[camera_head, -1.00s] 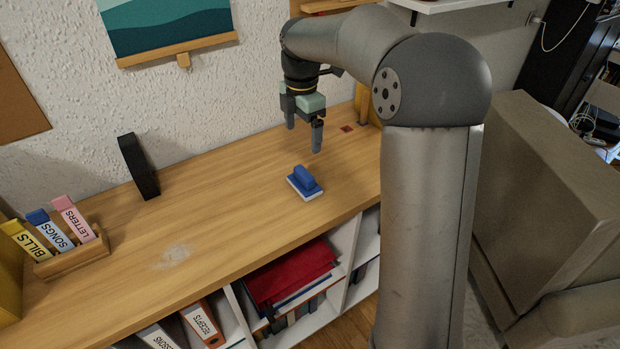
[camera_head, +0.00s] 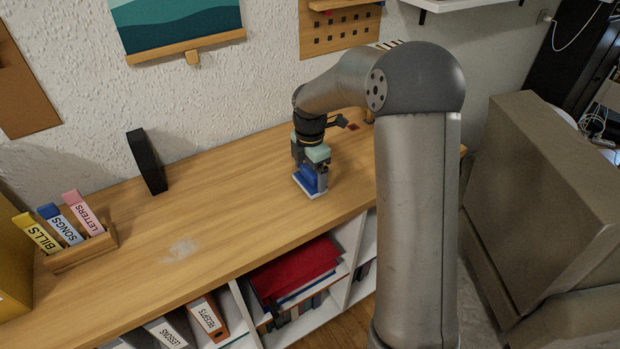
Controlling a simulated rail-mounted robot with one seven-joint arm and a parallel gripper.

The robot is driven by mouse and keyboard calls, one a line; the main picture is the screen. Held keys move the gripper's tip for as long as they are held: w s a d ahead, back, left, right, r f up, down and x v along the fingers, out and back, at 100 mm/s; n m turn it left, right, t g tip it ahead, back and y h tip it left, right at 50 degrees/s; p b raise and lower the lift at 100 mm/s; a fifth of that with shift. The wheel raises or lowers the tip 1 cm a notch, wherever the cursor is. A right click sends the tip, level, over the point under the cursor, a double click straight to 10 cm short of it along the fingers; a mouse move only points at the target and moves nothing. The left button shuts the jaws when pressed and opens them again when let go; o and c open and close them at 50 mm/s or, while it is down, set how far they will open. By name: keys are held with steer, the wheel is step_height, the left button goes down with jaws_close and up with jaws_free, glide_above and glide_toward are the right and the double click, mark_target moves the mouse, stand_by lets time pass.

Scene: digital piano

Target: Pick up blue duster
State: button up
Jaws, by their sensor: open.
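The blue duster (camera_head: 307,181) has a blue body on a white base and lies on the wooden shelf top (camera_head: 230,215), right of the middle. My gripper (camera_head: 311,177) is lowered over the duster from above, with its fingers at the duster's sides. The jaws are open. The far finger is mostly hidden, and I cannot tell whether either finger touches the duster.
A black upright block (camera_head: 146,162) stands near the wall. A wooden rack (camera_head: 82,250) with several labelled files is at the left. A pale dusty smudge (camera_head: 180,250) marks the top in front. Clear wood surrounds the duster.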

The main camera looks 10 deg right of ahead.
mark_target(310, 170)
steer(key=c, duration=1.1)
steer(key=shift+r, duration=0.45)
step_height(310, 170, up, 2)
steer(key=shift+r, duration=0.2)
steer(key=s+a+r+b, duration=0.2)
steer(key=s+a+r, duration=0.6)
steer(key=s, duration=0.3)
steer(key=shift+s+r, duration=0.3)
steer(key=shift+r, duration=0.55)
